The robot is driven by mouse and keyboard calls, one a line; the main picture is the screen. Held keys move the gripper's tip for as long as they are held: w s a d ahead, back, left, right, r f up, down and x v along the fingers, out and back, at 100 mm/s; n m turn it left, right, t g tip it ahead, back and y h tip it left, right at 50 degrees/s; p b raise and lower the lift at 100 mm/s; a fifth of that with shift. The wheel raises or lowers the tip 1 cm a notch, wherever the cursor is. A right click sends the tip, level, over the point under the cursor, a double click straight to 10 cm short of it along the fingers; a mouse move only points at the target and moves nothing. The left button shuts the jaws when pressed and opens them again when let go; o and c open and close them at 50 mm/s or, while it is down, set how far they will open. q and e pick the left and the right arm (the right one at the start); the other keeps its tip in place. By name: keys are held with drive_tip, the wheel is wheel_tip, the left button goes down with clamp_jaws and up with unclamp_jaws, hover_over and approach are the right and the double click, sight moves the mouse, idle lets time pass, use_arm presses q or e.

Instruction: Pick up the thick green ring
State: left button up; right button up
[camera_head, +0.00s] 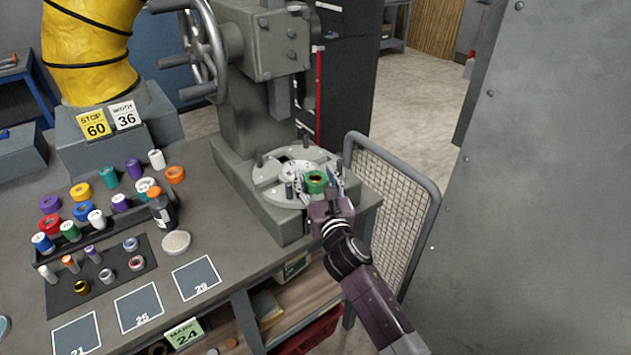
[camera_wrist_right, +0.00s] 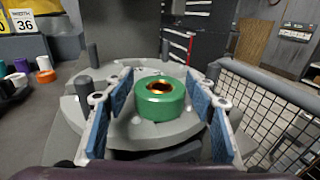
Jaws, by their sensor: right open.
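The thick green ring (camera_head: 316,181) lies on the round grey plate (camera_head: 262,185) of the machine. It has a copper-coloured inner bore. In the right wrist view the green ring (camera_wrist_right: 160,98) sits between the two blue-padded fingers of my right gripper (camera_wrist_right: 165,115), with a gap on both sides. My right gripper (camera_head: 318,190) is open around the ring, coming in from the front right. Its fingers do not visibly touch the ring. My left gripper is in neither view.
Posts stand up from the plate near the ring, and the machine column (camera_head: 245,110) rises behind it. A mesh guard (camera_head: 390,215) stands to the right. A rack with several coloured spools (camera_head: 80,190) and a dark bottle (camera_head: 163,212) are on the bench at left.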

drive_tip(key=c, duration=1)
drive_tip(key=shift+r, duration=0.1)
drive_tip(key=shift+c, duration=0.8)
drive_tip(key=shift+r, duration=0.1)
